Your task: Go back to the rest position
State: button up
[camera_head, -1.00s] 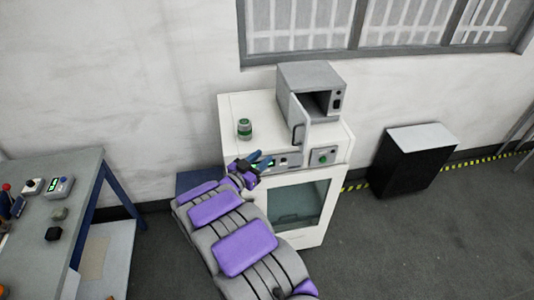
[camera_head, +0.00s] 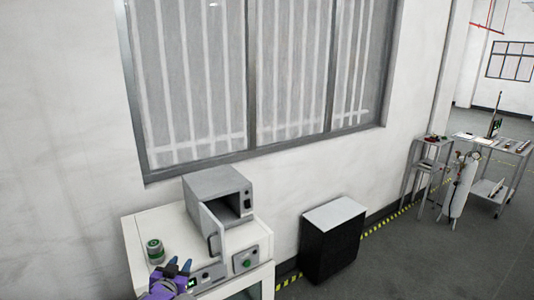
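My gripper (camera_head: 179,267) is at the lower left, in front of the white cabinet (camera_head: 136,247). Its two dark blue fingertips point up and stand a little apart, with nothing seen between them. Most of my purple and grey arm is below the picture edge. A green and grey jar (camera_head: 155,251) stands on the cabinet top, behind and left of the fingers, apart from them. A grey box oven (camera_head: 217,192) sits on the cabinet with its door (camera_head: 212,228) open and a dark inside.
A black bin with a grey top (camera_head: 331,240) stands on the floor right of the cabinet. A barred window (camera_head: 255,75) is above. A cart (camera_head: 496,155), a small stand (camera_head: 428,160) and a white cylinder (camera_head: 462,185) are at the far right. The floor between is clear.

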jog(key=s+d+r+n+g+y+b, duration=0.1)
jog(key=s+d+n+g+y+b, duration=0.1)
jog(key=s+d+g+y+b, duration=0.3)
jog(key=s+d+r+n+g, duration=0.2)
jog(key=s+d, duration=0.1)
jog(key=d, duration=0.5)
jog(key=s+d+f+g+h+b, duration=0.1)
jog(key=s+d+f+g+b, duration=0.1)
jog(key=s+d, duration=0.7)
jog(key=s+d+f+m+g+h+b, duration=0.1)
jog(key=s+d+f+g+h+b, duration=0.1)
jog(key=s+d, duration=0.8)
jog(key=s+d+f+m+g+h+b, duration=0.1)
jog(key=s+d+g, duration=0.5)
jog(key=s, duration=1.1)
jog(key=d+f+b, duration=0.1)
jog(key=d+f, duration=0.1)
jog(key=d, duration=0.1)
jog(key=shift+d+f+h, duration=0.3)
jog(key=shift+f+h, duration=0.05)
jog(key=shift+h, duration=0.05)
